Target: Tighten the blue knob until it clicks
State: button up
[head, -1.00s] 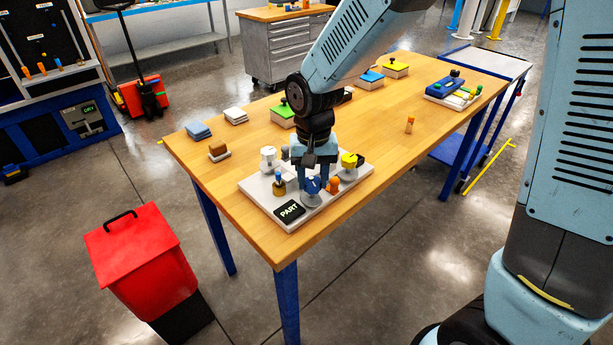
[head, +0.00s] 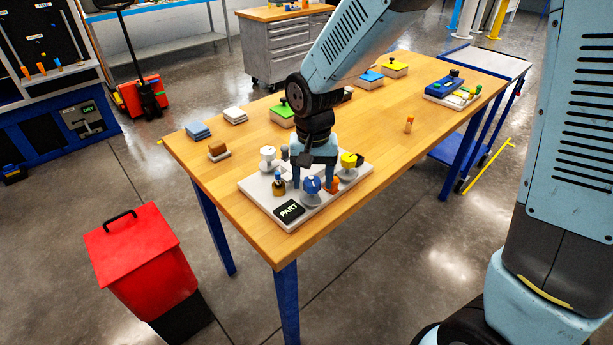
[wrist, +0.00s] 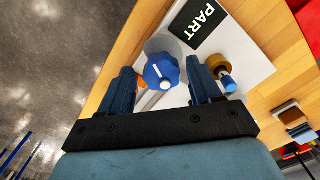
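The blue knob (head: 312,185) sits on a grey round base on the white board (head: 258,200). My gripper (head: 314,183) points down at the board. In the wrist view its two dark blue fingers (wrist: 160,65) are spread, one on each side of the knob, with a visible gap on both sides. I cannot tell how far the fingertips reach down beside the knob. The gripper holds nothing.
The board also carries a white knob (head: 267,153), a yellow knob (head: 349,160), a brass fitting with a blue top (head: 279,184), an orange piece (head: 334,183) and a black PART label (head: 289,210). A red bin (head: 145,255) stands left of the table.

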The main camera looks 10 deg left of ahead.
aim_at(314, 181)
jog(key=shift+r, duration=0.2)
notch_tip(314, 181, up, 13)
jog(key=shift+r, duration=0.15)
dwell(0.5)
jog(key=shift+d, duration=0.1)
dwell(0.5)
jog(key=s+d+r+t, duration=0.2)
jog(key=s+d, duration=0.1)
jog(key=d, duration=0.6)
jog(key=s+d+r+t, duration=0.1)
jog(key=s+d+r, duration=0.2)
jog(key=d, duration=0.7)
jog(key=s+d+r+m+t, duration=0.1)
jog(key=s+d, duration=0.3)
jog(key=d, duration=0.5)
jog(key=shift+s+d+r+t, duration=0.2)
jog(key=shift+d+r+t, duration=0.1)
jog(key=shift+r+t, duration=0.5)
